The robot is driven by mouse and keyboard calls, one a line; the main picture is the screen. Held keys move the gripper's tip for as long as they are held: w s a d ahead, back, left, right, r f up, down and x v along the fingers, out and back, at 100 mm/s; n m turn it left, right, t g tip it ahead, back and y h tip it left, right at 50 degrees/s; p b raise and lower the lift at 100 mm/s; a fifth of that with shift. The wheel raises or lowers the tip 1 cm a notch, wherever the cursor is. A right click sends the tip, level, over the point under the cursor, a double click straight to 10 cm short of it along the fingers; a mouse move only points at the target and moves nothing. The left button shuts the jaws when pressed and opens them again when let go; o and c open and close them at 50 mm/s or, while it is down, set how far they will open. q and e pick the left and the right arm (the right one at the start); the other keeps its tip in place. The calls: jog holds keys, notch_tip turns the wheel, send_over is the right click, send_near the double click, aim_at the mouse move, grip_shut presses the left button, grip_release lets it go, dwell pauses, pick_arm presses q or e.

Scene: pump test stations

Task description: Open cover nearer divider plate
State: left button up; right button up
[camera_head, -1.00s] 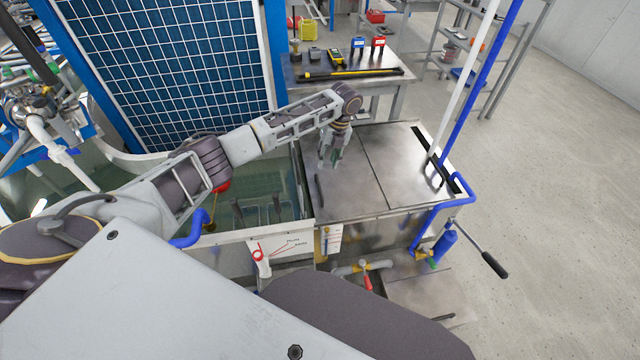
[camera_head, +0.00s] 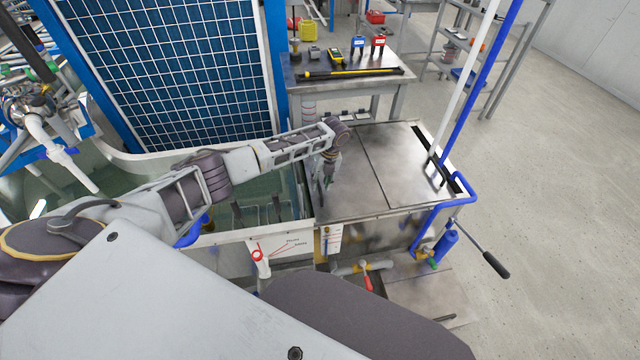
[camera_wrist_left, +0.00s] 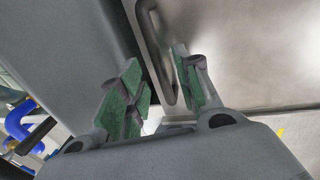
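Two flat steel covers lie side by side on the tank at centre in the head view. The left cover (camera_head: 350,190) borders the open water tank; the right cover (camera_head: 398,160) lies beyond a dark seam. Both look flat and shut. The upright edge between water and covers, seemingly the divider plate (camera_head: 302,195), is partly behind my arm. My left gripper (camera_head: 325,187) is low over the left cover's left edge. In the left wrist view its green-padded fingers (camera_wrist_left: 157,78) are apart, with the cover's grey handle (camera_wrist_left: 150,42) between them; contact is unclear. My right gripper is out of view.
A blue pipe (camera_head: 480,90) and a white pipe (camera_head: 467,75) rise at the covers' right edge. A tool table (camera_head: 345,85) stands behind. Valves, including a red-handled one (camera_head: 366,280), sit in front.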

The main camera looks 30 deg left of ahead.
pick_arm(q)
jog(key=shift+f, duration=0.45)
jog(key=shift+a, duration=0.1)
grip_shut()
